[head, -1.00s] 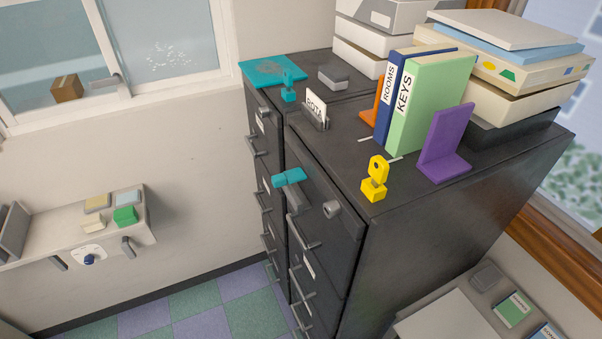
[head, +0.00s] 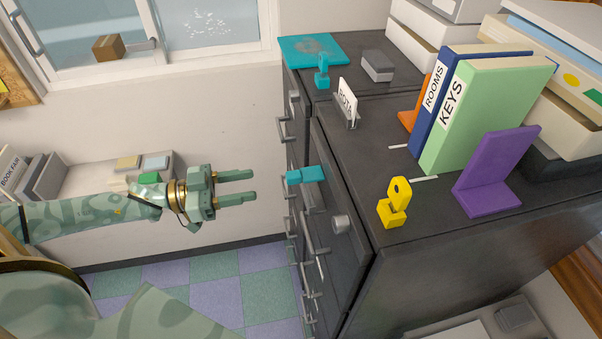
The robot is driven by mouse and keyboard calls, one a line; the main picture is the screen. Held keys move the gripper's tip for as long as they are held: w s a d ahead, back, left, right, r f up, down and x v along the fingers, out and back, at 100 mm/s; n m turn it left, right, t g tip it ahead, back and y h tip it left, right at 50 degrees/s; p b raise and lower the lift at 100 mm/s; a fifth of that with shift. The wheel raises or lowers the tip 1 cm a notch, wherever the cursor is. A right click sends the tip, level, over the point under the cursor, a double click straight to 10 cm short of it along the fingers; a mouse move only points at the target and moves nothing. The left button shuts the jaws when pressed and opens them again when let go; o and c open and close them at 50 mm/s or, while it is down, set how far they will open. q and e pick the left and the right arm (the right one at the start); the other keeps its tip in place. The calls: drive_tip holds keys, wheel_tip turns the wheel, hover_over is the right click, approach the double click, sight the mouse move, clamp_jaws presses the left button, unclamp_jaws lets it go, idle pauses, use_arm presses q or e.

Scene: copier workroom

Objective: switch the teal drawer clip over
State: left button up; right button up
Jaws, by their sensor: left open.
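The teal drawer clip (head: 306,174) is a small block on the upper front of the nearer dark filing cabinet (head: 335,240), near its left edge. A round grey lock or knob (head: 341,224) sits lower right of it on the same front. My left gripper (head: 252,187) comes in from the left, open and empty, with its two fingers pointing right. In the picture its fingertips are a short way left of the clip and look apart from it. My right gripper is not in view.
On the cabinet tops stand a yellow key-like piece (head: 394,204), a purple bookend (head: 496,175), upright books (head: 480,110), a ROTA card holder (head: 347,105), a teal upright piece (head: 322,72) and a teal mat (head: 305,50). A wall shelf (head: 90,180) is behind my left arm.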

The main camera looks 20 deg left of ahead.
sight(295, 173)
use_arm(q)
drive_tip(key=p+x, duration=0.2)
drive_tip(key=x, duration=0.9)
drive_tip(key=shift+w+d+r, duration=0.1)
drive_tip(key=shift+w, duration=0.1)
drive_tip(key=shift+w+d, duration=0.4)
drive_tip(key=shift+d, duration=0.1)
